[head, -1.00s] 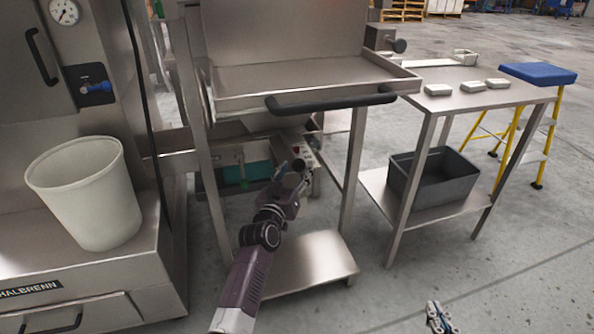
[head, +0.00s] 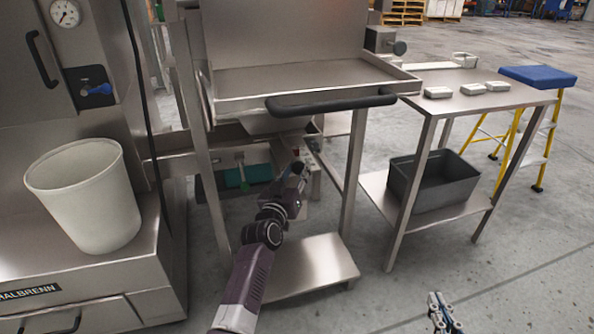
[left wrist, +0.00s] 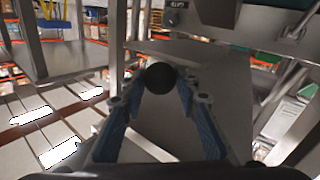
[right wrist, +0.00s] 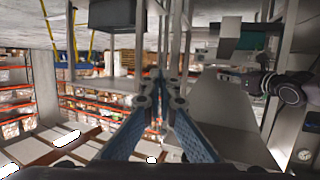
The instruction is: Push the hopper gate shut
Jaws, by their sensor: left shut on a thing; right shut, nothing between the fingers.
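The hopper unit is a steel frame with a tray (head: 300,76) on top and a black bar handle (head: 330,103) along its front. A steel hopper chute (head: 272,123) shows under the tray. My left gripper (head: 297,170) is below the chute, inside the frame. In the left wrist view, a round black knob (left wrist: 158,78) sits between the fingers of my left gripper, which is shut on it. The gate plate itself is not clearly visible. My right gripper (head: 440,312) is shut and empty, low at the bottom right. It also shows in the right wrist view (right wrist: 160,92).
A steel table (head: 470,102) with several pale blocks stands to the right, a grey bin (head: 432,182) on its lower shelf. A blue-topped yellow step stool (head: 538,75) is beyond. A white bucket (head: 85,195) stands left. The floor at front right is clear.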

